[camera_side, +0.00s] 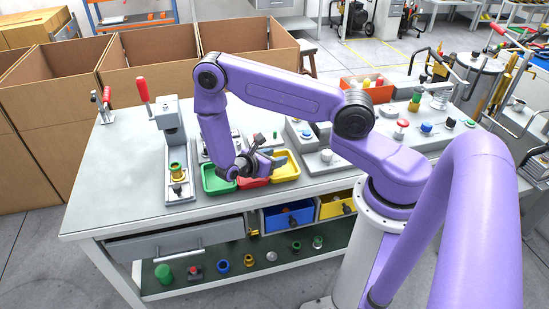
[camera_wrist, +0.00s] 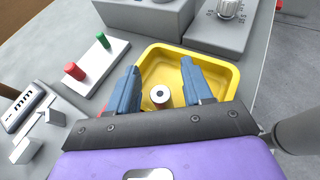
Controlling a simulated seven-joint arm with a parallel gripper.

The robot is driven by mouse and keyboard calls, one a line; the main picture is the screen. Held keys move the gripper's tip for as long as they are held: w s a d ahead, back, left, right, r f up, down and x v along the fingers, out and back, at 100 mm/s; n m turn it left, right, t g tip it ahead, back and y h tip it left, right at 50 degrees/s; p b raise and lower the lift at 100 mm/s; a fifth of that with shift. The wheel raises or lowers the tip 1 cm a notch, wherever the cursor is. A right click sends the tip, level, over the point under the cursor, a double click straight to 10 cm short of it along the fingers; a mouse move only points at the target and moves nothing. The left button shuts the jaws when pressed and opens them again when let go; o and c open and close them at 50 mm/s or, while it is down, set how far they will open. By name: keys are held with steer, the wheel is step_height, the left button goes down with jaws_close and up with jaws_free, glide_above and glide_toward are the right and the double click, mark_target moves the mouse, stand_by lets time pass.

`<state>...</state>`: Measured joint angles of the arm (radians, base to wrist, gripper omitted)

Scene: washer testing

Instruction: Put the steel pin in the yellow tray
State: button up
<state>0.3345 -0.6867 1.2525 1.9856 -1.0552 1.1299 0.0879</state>
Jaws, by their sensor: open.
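In the wrist view the yellow tray (camera_wrist: 228,75) lies below and ahead of my gripper (camera_wrist: 160,70). Its two blue fingers are apart, over the tray. Between them shows a round, pale grey end with a dark centre, which looks like the steel pin (camera_wrist: 160,96) seen end-on against the tray's yellow floor. No finger visibly touches it; whether it rests on the floor I cannot tell. In the side view my gripper (camera_side: 271,157) is low beside the yellow tray (camera_side: 288,168). The pin cannot be made out there.
A red tray (camera_side: 252,183) and a green tray (camera_side: 217,180) stand left of the yellow one. A plate with red (camera_wrist: 73,71) and green (camera_wrist: 103,40) pegs is near the fingers. Grey fixtures stand behind the trays. The bench's front left is clear.

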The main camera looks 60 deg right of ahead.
steer(key=v, duration=1.1)
steer(key=shift+w+a+r, duration=0.1)
steer(key=shift+a+r, duration=0.1)
steer(key=shift+a, duration=0.05)
steer(key=s+a+r+m+t+y, duration=0.1)
steer(key=s+a+r+y, duration=0.2)
steer(key=s+r+y, duration=0.4)
steer(key=s+a+r+m+t+y, duration=0.1)
steer(key=s+a+r+y, duration=0.3)
steer(key=s+r, duration=0.7)
steer(key=s+m+y, duration=0.1)
steer(key=s+y, duration=0.1)
steer(key=s, duration=0.1)
steer(key=shift+s+r+t+y, duration=0.3)
steer(key=shift+r+t+y, duration=0.05)
steer(key=shift+t+y, duration=0.05)
steer(key=shift+a, duration=0.15)
